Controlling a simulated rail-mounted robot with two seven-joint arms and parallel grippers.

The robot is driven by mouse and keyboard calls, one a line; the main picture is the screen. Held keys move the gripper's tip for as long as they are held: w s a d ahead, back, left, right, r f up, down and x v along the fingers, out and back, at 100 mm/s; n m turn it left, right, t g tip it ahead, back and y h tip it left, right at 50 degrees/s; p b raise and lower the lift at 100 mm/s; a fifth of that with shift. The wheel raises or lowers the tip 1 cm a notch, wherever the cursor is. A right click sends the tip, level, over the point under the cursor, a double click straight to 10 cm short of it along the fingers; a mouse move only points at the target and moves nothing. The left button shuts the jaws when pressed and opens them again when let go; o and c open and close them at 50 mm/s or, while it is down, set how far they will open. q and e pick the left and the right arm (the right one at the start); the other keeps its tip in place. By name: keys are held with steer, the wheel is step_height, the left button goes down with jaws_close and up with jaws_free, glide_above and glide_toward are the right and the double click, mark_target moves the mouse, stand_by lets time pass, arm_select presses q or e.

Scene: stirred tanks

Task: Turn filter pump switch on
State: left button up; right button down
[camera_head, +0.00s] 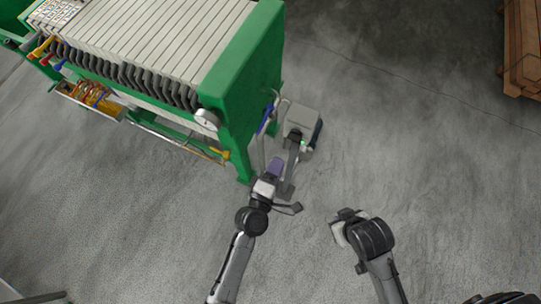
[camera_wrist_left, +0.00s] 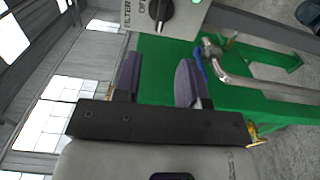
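The filter pump switch is a black rotary knob (camera_wrist_left: 160,9) on a grey control box (camera_wrist_left: 205,14) at the top of the left wrist view. Lettering reading "FILTER" and "OFF" is beside it, and a green light glows to its right. In the head view the control box (camera_head: 303,119) stands right of the filter press; its knob cannot be made out. My left gripper (camera_head: 277,164) is just below the box in that view. Its two purple fingers (camera_wrist_left: 157,72) are apart with nothing between them, short of the knob. My right gripper (camera_head: 342,222) is off to the lower right, its fingers unclear.
The green filter press (camera_head: 240,75) with white plates fills the upper left. Its green frame and pipes (camera_wrist_left: 235,70) lie behind the fingers in the left wrist view. A wooden pallet stack (camera_head: 524,50) is at the upper right. The grey floor on the right is clear.

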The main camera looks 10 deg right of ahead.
arm_select(q)
steer(key=shift+v, duration=2.05)
